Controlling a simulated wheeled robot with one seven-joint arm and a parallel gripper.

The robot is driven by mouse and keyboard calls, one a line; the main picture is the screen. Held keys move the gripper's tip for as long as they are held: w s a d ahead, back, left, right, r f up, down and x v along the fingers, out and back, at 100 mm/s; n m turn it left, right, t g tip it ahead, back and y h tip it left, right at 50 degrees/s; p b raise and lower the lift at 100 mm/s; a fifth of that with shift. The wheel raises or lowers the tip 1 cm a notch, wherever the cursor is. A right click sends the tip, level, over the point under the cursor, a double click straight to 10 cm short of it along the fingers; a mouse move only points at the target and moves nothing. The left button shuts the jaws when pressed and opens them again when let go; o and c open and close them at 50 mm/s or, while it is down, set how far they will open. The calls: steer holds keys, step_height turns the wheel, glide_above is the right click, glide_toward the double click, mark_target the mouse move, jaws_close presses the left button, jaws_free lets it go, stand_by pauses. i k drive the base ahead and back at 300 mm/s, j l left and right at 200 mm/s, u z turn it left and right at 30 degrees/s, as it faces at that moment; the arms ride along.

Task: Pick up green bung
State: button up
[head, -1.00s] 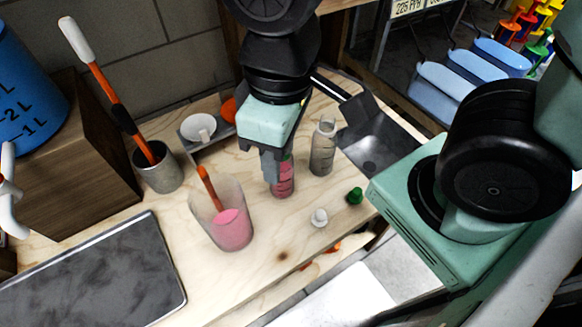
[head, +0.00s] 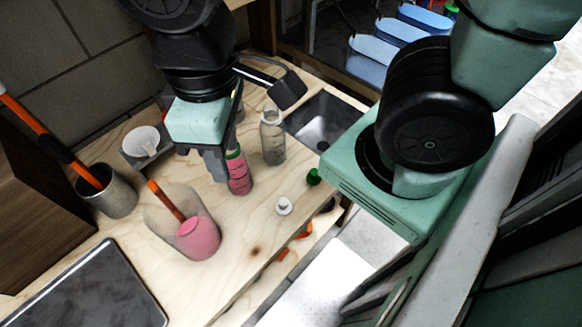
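The green bung (head: 313,177) lies on the light wooden bench top, near its right edge, beside a white bung (head: 284,206). My gripper (head: 215,168) points down over the bench, left of the green bung and clear of it. Its grey fingers are next to a small bottle of pink liquid (head: 239,174) with green at its top. From this angle I cannot tell whether the fingers are apart or whether they touch that bottle.
A clear bottle (head: 272,138) stands between my gripper and a sunken dark basin (head: 324,122). A beaker of pink liquid (head: 198,238) with an orange-handled tool stands in front. A metal cup (head: 112,196) and a dark tray (head: 85,290) are at left.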

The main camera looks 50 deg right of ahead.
mark_target(313, 178)
steer(key=k+l+z, duration=0.35)
steer(key=k, duration=0.2)
steer(key=k+l+z, duration=0.35)
steer(key=k+l, duration=0.15)
steer(key=k+l+z, duration=0.35)
steer(key=l, duration=0.3)
steer(key=k+j, duration=0.05)
steer(key=k, duration=0.05)
